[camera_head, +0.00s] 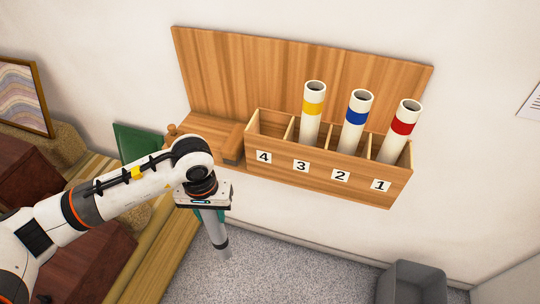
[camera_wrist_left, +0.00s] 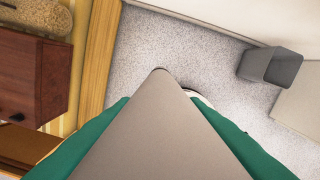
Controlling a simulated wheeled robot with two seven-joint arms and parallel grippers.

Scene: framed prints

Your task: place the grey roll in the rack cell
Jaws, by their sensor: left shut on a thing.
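My left gripper (camera_head: 208,212) is shut on the grey roll (camera_head: 216,234), which hangs below it over the carpet, slightly tilted, with a dark band near its lower end. In the left wrist view the grey roll (camera_wrist_left: 160,130) fills the lower middle between the green fingers. The wooden rack (camera_head: 330,180) is on the wall, up and to the right of the gripper. Its cells are labelled 4, 3, 2, 1 from left to right. White rolls with yellow (camera_head: 313,107), blue (camera_head: 356,115) and red (camera_head: 402,127) bands stand in cells 3, 2 and 1. Cell 4 (camera_head: 270,126) looks empty. My right gripper is not in view.
A grey bin (camera_head: 412,283) stands on the floor at lower right. A framed print (camera_head: 22,97) and brown furniture are at left. The carpet below the rack is clear.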

